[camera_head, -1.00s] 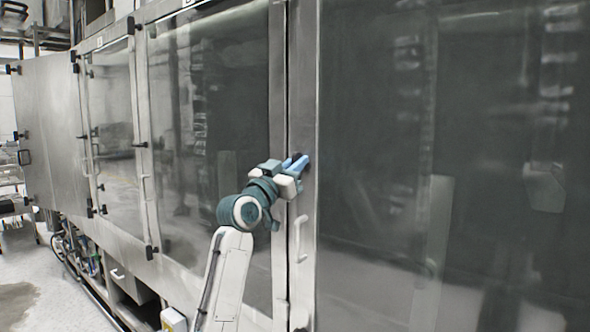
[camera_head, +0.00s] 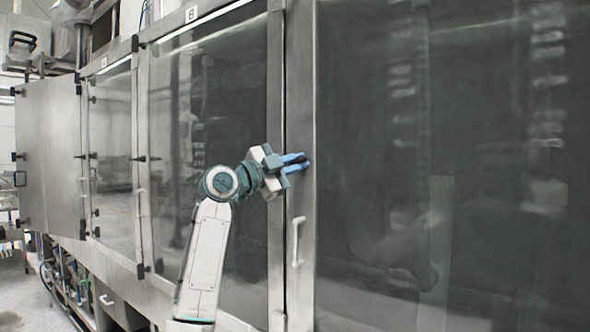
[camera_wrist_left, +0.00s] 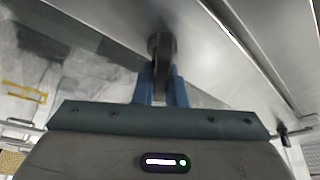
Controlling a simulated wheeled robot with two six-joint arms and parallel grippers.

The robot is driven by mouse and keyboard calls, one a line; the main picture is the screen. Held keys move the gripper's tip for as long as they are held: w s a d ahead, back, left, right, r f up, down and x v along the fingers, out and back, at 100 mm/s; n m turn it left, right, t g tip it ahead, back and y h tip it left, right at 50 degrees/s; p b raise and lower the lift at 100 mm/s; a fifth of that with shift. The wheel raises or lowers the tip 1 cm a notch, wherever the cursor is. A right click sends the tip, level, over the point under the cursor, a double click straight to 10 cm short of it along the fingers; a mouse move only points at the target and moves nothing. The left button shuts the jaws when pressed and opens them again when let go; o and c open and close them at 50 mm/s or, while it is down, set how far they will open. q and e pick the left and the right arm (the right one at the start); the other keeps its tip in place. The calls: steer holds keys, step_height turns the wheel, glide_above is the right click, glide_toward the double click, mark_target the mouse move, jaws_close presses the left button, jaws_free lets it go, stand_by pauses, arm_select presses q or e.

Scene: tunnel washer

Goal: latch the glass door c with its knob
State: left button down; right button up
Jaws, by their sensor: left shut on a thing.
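My left gripper (camera_head: 297,163) reaches the metal frame between two glass doors, above a white pull handle (camera_head: 297,242). In the left wrist view its blue fingers (camera_wrist_left: 161,92) are shut on a dark knob (camera_wrist_left: 162,52), whose round base sits against the metal frame. In the head view the fingers mostly hide the knob. The large glass door at right (camera_head: 450,190), which I take to be door c, stands flush with the frame as far as I can tell; its own letter is not in view. My right gripper is not in view.
The neighbouring glass door labelled B (camera_head: 225,110) is to the left, behind my left arm. Farther left are another glass door (camera_head: 112,150) and a metal panel (camera_head: 50,155) standing out from the machine. Pipes and floor show at the lower left.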

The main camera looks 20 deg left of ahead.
arm_select(q)
steer(key=m, duration=0.1)
steer(key=m+g, duration=0.1)
steer(key=m, duration=0.1)
steer(key=shift+w+f, duration=0.1)
steer(key=shift+f, duration=0.15)
steer(key=shift+m+g+y+p, duration=0.45)
steer(key=shift+m+g, duration=0.35)
steer(key=shift+m, duration=1.3)
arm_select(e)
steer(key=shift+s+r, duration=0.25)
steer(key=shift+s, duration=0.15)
arm_select(q)
steer(key=shift+r, duration=0.15)
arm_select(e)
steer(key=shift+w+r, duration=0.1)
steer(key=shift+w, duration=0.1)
